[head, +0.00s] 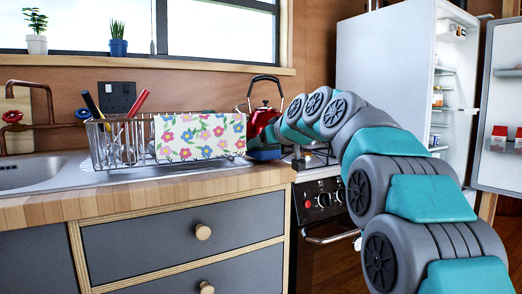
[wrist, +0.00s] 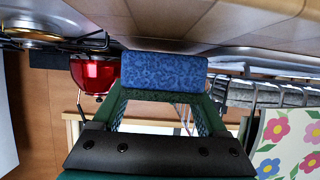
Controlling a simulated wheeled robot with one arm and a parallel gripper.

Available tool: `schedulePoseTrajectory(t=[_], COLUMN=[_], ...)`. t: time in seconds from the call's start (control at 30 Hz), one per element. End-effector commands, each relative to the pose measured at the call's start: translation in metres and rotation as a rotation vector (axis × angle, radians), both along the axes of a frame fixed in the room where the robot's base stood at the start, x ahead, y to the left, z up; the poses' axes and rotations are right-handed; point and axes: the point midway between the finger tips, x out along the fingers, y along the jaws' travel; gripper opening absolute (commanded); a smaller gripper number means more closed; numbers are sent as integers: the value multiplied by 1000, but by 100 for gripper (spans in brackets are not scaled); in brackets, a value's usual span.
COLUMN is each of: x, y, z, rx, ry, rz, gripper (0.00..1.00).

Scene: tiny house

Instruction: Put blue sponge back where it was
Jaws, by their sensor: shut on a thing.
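In the wrist view, which appears upside down, the blue sponge (wrist: 163,71) lies across the tips of my gripper (wrist: 163,92), between its two green fingers. The gripper is shut on it. The sponge is close to the wooden counter surface; I cannot tell whether it touches. In the head view, a blue patch (head: 265,154), probably the sponge, shows at the end of my arm between the dish rack and the stove. My gripper's fingers are not clear there.
The red kettle (head: 263,120) on the stove is close beside my gripper. The wire dish rack (head: 125,142), with a flowered cloth (head: 200,137) over it, stands to the left. The sink (head: 32,173) is farther left. The fridge (head: 400,70) is open at the right.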

Motion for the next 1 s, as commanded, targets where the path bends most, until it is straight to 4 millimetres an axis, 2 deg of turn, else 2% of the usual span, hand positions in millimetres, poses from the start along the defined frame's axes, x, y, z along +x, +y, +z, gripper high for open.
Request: schedulePoseTrajectory(t=[0.1, 0.47, 0.5, 0.6, 1.0], x=[0, 0, 0, 0, -1], y=[0, 0, 0, 0, -1], z=[-8, -12, -11, -10, -6], rx=[1, 1, 1, 1, 1], ry=[-3, -3, -3, -3, -3], rz=[-2, -1, -1, -1, -1], gripper=[17, 17, 78, 88, 88])
